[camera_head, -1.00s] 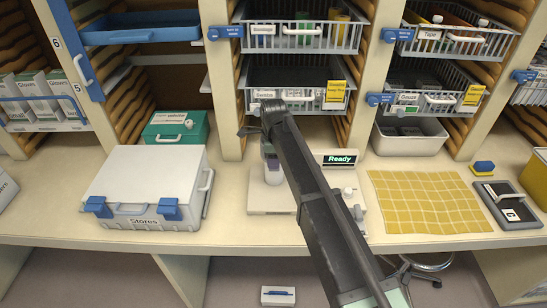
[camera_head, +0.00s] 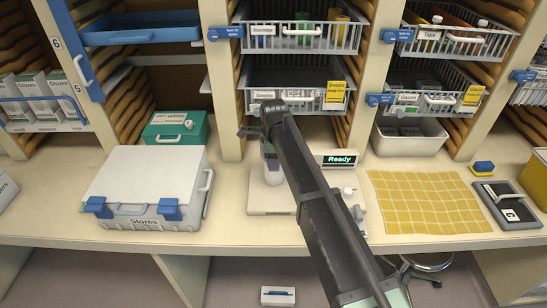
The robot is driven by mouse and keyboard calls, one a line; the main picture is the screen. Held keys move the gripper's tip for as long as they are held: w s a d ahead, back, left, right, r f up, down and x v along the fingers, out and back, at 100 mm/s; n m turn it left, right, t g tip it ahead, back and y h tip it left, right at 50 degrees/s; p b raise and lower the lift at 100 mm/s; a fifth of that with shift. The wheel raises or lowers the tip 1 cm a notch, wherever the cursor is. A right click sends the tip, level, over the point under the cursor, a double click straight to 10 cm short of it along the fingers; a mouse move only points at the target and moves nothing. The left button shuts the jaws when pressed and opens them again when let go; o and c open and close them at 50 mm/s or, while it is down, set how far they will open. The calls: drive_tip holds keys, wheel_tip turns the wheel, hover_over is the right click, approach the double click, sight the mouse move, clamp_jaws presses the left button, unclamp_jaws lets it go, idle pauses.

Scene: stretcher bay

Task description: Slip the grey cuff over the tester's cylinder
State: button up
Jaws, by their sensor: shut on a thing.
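The tester (camera_head: 338,158) is a pale unit on the counter with a lit display reading "Ready" and a white base plate. A white cylinder (camera_head: 273,177) stands upright on the left of its base. My gripper (camera_head: 269,158) points down right above this cylinder, largely hidden behind my dark arm. It is shut on a small grey-purple piece, which I take for the grey cuff; only a sliver shows at the cylinder's top. Whether the cuff surrounds the cylinder or sits just above it, I cannot tell.
A white Stores case (camera_head: 150,185) stands left, with a green box (camera_head: 176,130) behind it. A yellow gridded mat (camera_head: 428,202) and a dark clipboard-like pad (camera_head: 508,205) lie right. Wire baskets (camera_head: 298,78) hang above the tester. Bare counter lies between the case and the tester.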

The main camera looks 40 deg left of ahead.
drive_tip(key=shift+f+b, duration=1.85)
drive_tip(key=shift+r+p, duration=0.9)
drive_tip(key=shift+p, duration=0.05)
drive_tip(key=shift+f, duration=0.1)
idle(0.5)
idle(1.1)
drive_tip(key=shift+r, duration=0.2)
idle(0.7)
